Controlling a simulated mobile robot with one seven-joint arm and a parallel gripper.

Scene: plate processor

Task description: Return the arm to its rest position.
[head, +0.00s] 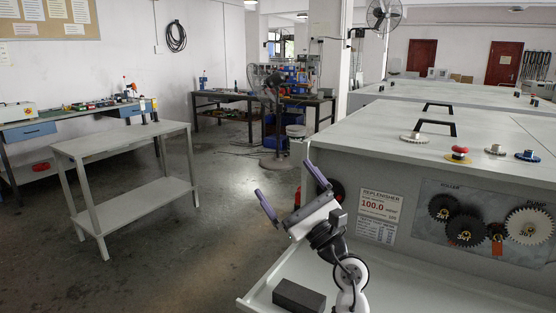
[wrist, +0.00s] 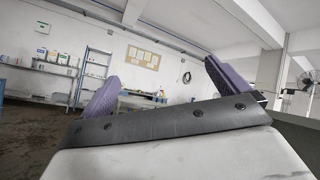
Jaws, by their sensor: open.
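My gripper (head: 291,190) is raised in front of the left end of the grey plate processor (head: 350,130) in the head view. Its two purple fingers are spread wide apart with nothing between them. In the wrist view my gripper (wrist: 160,85) points out across the room towards the far wall, and its fingers are again empty. My arm is folded upward above the machine's low front ledge (head: 400,285). The arm hides part of the machine's front left corner.
A black block (head: 299,296) lies on the ledge just below my arm. Gears (head: 528,225) sit on the machine's front panel. A gear (head: 414,137) and a red knob (head: 460,151) are on its top. A grey table (head: 128,160) stands left, with open floor between.

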